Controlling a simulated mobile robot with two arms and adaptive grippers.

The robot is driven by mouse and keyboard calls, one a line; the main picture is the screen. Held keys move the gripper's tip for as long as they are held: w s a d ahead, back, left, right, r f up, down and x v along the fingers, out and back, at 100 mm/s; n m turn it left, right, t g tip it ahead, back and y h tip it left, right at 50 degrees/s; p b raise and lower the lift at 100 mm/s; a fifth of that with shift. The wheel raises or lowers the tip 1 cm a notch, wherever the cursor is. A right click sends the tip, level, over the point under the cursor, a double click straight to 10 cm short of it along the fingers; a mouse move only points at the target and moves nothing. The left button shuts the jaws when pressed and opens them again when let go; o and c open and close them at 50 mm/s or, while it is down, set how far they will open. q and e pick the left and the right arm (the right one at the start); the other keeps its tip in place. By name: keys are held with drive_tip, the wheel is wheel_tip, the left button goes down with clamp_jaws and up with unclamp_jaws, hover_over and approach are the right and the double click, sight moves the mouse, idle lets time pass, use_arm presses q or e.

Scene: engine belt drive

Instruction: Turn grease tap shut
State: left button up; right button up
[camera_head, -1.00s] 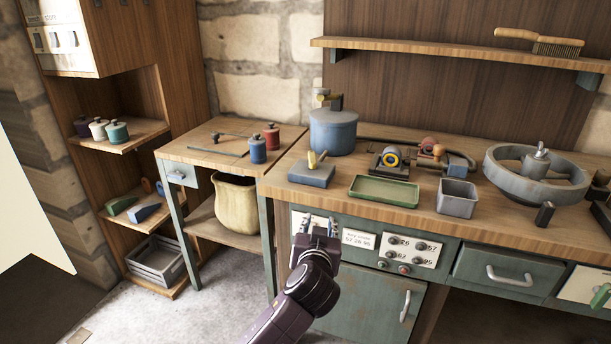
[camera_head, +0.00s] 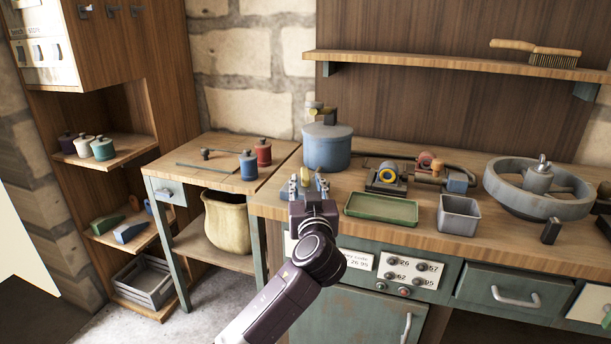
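A small yellow-handled fitting (camera_head: 305,173) stands on a blue-grey block at the bench's front left; it looks like a tap, but I cannot be sure. My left gripper (camera_head: 308,184) is in front of it at bench-top height, fingers apart, and hides most of the block. I cannot tell whether the fingers touch the handle. Behind the block stands a blue lidded pot (camera_head: 327,150). My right gripper is not in view.
A green tray (camera_head: 381,208), a grey bin (camera_head: 459,215), a small motor-like unit (camera_head: 387,178) and a large grey wheel (camera_head: 538,190) stand on the bench. A lower side table (camera_head: 205,178) holds a blue and a red canister. A shelf (camera_head: 450,64) runs above.

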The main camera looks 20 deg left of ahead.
sight(305, 167)
use_arm(q)
drive_tip(key=shift+x, duration=2.15)
drive_tip(key=shift+f, duration=0.1)
clamp_jaws()
